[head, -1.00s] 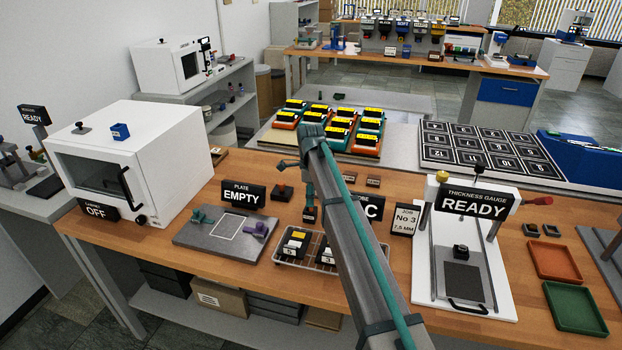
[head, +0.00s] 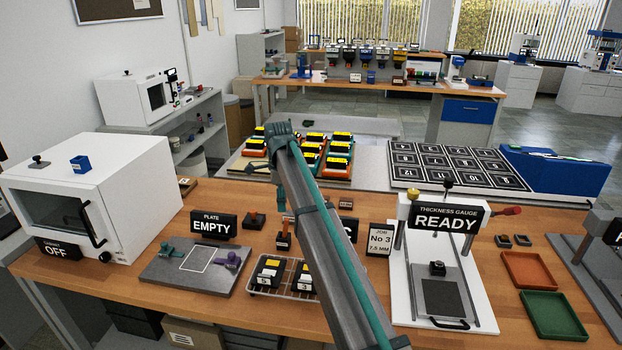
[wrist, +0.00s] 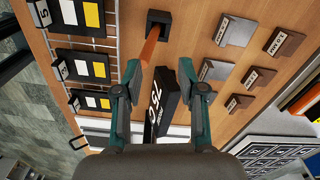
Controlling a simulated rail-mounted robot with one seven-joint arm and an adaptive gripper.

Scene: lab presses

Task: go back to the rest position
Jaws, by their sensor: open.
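My gripper (wrist: 160,76) is open in the wrist view, its two teal fingers apart with nothing held between them. It is above the wooden bench (wrist: 207,112). An orange bar with a black block (wrist: 160,18) at its end shows just past the fingertips. A black sign (wrist: 168,90) shows beyond and between the fingers; I cannot tell whether anything touches it. In the head view my arm crosses the middle of the picture and the gripper's fingers cannot be made out clearly.
A wire rack (head: 283,291) holds black blocks, beside a grey plate (head: 190,268) marked EMPTY. A white cabinet (head: 120,170) stands left. The thickness gauge (head: 443,280) stands right, with orange (head: 529,270) and green (head: 553,315) trays beyond it. Small labelled blocks (wrist: 234,30) lie near the gripper.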

